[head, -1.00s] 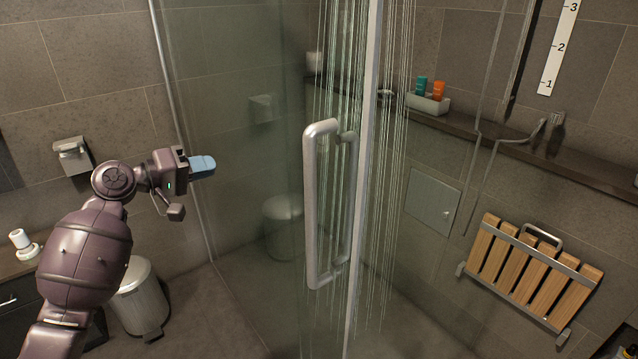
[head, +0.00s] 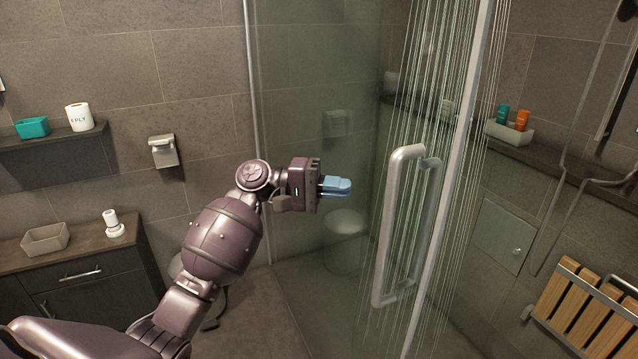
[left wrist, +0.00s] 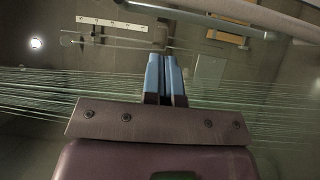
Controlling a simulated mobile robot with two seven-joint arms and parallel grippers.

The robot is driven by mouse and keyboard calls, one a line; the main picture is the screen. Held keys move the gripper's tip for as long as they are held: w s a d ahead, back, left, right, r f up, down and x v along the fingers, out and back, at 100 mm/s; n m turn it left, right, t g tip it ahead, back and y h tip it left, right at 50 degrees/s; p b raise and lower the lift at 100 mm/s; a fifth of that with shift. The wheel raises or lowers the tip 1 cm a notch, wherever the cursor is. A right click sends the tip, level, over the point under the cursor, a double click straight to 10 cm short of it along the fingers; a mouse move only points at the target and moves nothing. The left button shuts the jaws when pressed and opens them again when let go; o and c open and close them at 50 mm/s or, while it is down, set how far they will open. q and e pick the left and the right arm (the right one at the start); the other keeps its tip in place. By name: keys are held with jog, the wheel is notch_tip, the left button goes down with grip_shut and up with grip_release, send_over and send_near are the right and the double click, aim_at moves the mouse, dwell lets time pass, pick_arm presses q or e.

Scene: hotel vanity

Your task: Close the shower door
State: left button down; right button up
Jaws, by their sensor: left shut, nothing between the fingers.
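The shower door (head: 345,120) is a clear glass panel with a metal edge frame (head: 455,150) and a long grey bar handle (head: 388,230). The door stands ajar, with the shower area behind and to its right. My left gripper (head: 337,186) has blue fingers that are shut and empty. It is left of the handle and apart from it, in front of the glass as seen from the head. In the left wrist view the shut blue fingers (left wrist: 165,78) point ahead, with a grey bar (left wrist: 215,18) across the top. My right gripper is not in view.
A wooden fold-down seat (head: 585,305) and a ledge with bottles in a tray (head: 510,132) are on the right wall. A vanity counter (head: 75,240), a shelf (head: 45,143) and a paper holder (head: 163,150) are at left. Water streams fall around the handle. Floor at centre is clear.

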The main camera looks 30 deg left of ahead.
pick_arm(q)
jog(key=d+p, duration=0.1)
jog(key=d, duration=0.5)
jog(key=shift+s+d, duration=0.25)
jog(key=shift+s, duration=0.15)
